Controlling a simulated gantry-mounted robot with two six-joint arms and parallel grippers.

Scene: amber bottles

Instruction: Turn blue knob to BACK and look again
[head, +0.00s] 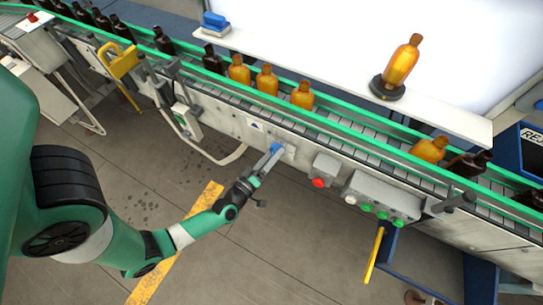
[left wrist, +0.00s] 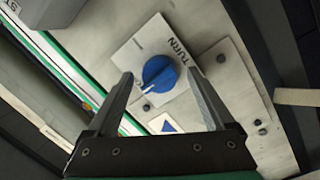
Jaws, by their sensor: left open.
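The blue knob (head: 276,148) sits on a pale plate on the conveyor's front side. In the left wrist view the round blue knob (left wrist: 159,72) shows a white pointer mark at its lower left. Its square plate (left wrist: 137,57) reads TURN, with a short line on another side; I cannot read BACK anywhere. My left gripper (head: 267,160) is at the knob, its fingers open. In the left wrist view the fingers stand on either side of the knob with gaps, not visibly touching it. An amber bottle (head: 403,62) stands tilted in the picture on a black round stand (head: 386,90).
Amber and darker bottles line the green-railed conveyor (head: 340,121). Right of the knob are a red button box (head: 326,165) and a grey box with green buttons (head: 366,190). A yellow handle (head: 374,255) hangs below. The floor in front is mostly clear.

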